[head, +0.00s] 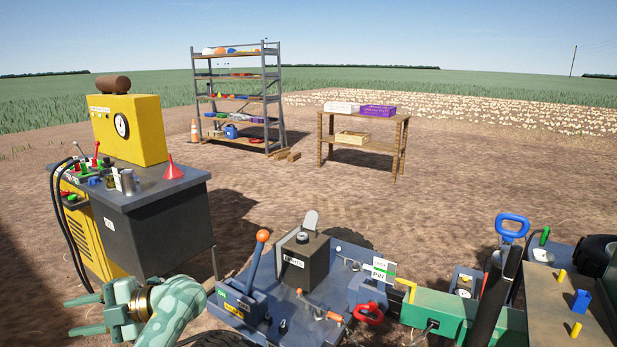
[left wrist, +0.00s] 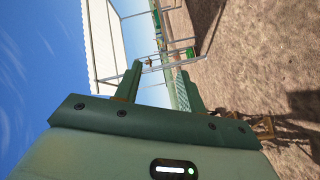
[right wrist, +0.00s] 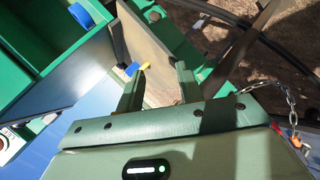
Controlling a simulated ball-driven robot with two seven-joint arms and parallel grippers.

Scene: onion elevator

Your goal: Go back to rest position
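My left gripper (head: 76,316) is at the lower left of the head view, its two pale green fingers pointing left and spread apart. In the left wrist view its fingers (left wrist: 160,85) are also apart, with nothing between them. My right gripper (right wrist: 158,85) shows in the right wrist view with its fingers apart and nothing held. A brown board with a blue peg (right wrist: 132,69) and a yellow peg lies beyond them. I cannot make out the right gripper in the head view.
A yellow and grey machine cabinet (head: 155,215) stands close by at left. A blue-grey machine deck (head: 345,258) with levers and a green beam (head: 450,312) fill the lower front. A shelf rack (head: 237,98) and wooden table (head: 362,146) stand farther off, with open dirt between.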

